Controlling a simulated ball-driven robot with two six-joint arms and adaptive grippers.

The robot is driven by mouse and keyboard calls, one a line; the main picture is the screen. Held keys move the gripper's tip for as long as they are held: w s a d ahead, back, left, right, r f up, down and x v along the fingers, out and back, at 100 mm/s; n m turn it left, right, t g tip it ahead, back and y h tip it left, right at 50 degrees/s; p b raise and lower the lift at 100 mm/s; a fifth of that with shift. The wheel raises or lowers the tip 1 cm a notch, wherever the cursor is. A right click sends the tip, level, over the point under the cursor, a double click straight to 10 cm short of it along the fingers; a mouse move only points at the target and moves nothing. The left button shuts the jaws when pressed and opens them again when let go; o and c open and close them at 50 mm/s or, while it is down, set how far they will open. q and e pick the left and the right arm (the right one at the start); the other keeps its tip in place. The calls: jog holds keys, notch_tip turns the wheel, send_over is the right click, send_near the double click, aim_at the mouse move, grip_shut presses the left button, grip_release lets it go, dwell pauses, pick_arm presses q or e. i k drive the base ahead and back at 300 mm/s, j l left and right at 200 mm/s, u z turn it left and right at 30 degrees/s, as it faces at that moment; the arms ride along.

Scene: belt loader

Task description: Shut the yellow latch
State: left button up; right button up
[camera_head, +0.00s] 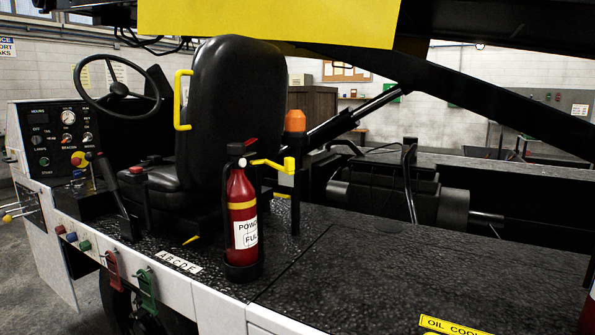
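A yellow latch-like bar (270,164) with an upright knob at its right end sticks out to the right behind the top of the red fire extinguisher (242,205). It stands out roughly level; I cannot tell for certain that this is the latch or how it is fastened. A yellow loop handle (182,100) is on the left side of the black seat, and a small yellow lever (191,240) is low near the seat base. Neither of my grippers shows in this view.
The black seat (228,105) stands behind the extinguisher, with the steering wheel (118,90) and control panel (62,135) to its left. An orange beacon (295,121) is just behind the latch-like bar. The dark deck (370,280) at front right is mostly clear.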

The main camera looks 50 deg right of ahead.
aim_at(289, 169)
jog(key=z, duration=1.55)
